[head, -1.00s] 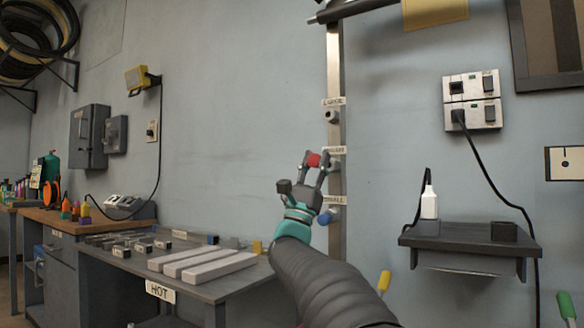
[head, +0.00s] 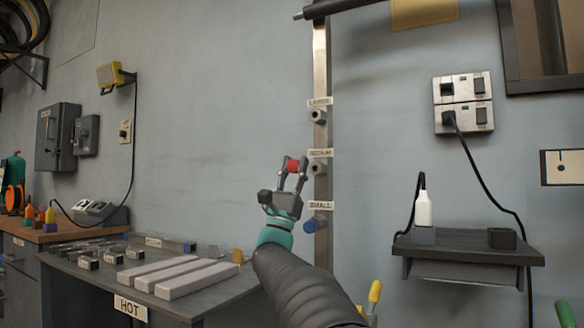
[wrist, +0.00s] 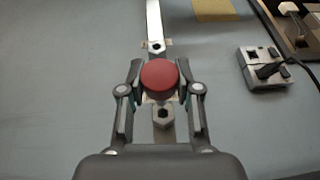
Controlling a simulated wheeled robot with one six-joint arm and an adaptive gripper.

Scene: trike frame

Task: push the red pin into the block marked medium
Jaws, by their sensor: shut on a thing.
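My gripper (head: 291,168) is shut on the red pin (head: 292,165). In the wrist view the round red end of the pin (wrist: 159,77) sits between the two fingertips (wrist: 159,80). The block marked medium (head: 319,169) is on the metal upright, just right of the gripper in the head view, with its label above it. The pin is apart from that block in the head view. In the wrist view a hexagonal block with a dark hole (wrist: 163,115) shows below the pin; its label is mostly hidden by the pin.
The block marked large (head: 317,116) is higher on the upright, and the small one (head: 314,224) holds a blue piece. A bench (head: 200,308) with long grey bars stands lower left. A small shelf (head: 465,250) with a white bottle is at right.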

